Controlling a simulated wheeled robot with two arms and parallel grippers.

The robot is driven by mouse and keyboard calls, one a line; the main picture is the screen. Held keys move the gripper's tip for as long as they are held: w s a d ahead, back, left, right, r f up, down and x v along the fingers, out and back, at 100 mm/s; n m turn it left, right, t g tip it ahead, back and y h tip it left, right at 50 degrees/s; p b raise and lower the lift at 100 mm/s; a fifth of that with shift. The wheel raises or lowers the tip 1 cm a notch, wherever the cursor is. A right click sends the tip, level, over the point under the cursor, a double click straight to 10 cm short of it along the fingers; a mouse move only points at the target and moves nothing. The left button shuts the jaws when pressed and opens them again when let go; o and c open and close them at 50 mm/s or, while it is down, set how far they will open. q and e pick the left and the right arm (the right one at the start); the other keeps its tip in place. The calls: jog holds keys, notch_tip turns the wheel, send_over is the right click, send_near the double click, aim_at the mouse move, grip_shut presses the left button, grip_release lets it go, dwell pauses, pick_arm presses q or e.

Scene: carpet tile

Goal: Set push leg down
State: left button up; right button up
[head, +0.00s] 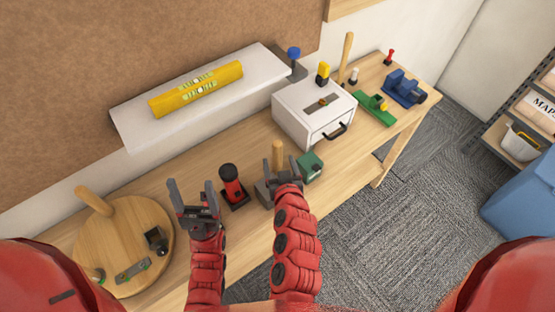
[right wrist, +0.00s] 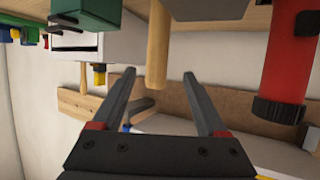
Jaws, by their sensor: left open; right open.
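I cannot tell for sure which thing is the push leg. An upright wooden handle (head: 278,152) stands on a dark grey block (head: 264,190) on the bench. My right gripper (head: 281,170) is open and empty in front of it and hides part of it. In the right wrist view, which looks upside down, the wooden handle (right wrist: 158,50) shows between the fingertips (right wrist: 160,74), apart from both. My left gripper (head: 193,190) is open and empty, left of a red and black upright tool (head: 232,186).
A green block (head: 310,166) stands right of my right gripper. A white drawer box (head: 310,125), a green tool (head: 372,108) and a blue vise (head: 403,88) stand farther right. A round wooden board (head: 100,235) lies left. A white shelf (head: 135,125) holds a yellow level (head: 197,88).

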aim_at(277, 154)
jog(key=x, duration=0.3)
jog(key=shift+w+a+r, duration=0.1)
jog(key=shift+w, duration=0.1)
jog(key=shift+w+f, duration=0.3)
jog(key=shift+w, duration=0.25)
jog(key=shift+w+p, duration=0.3)
jog(key=shift+p, duration=0.1)
jog(key=p+x, duration=0.1)
jog(key=x, duration=0.2)
jog(key=shift+w+f+p, duration=0.1)
jog(key=shift+w+p, duration=0.2)
jog(key=shift+w, duration=0.1)
jog(key=shift+w+f, duration=0.25)
jog(key=shift+w, duration=0.05)
jog(key=shift+c, duration=0.3)
grip_shut()
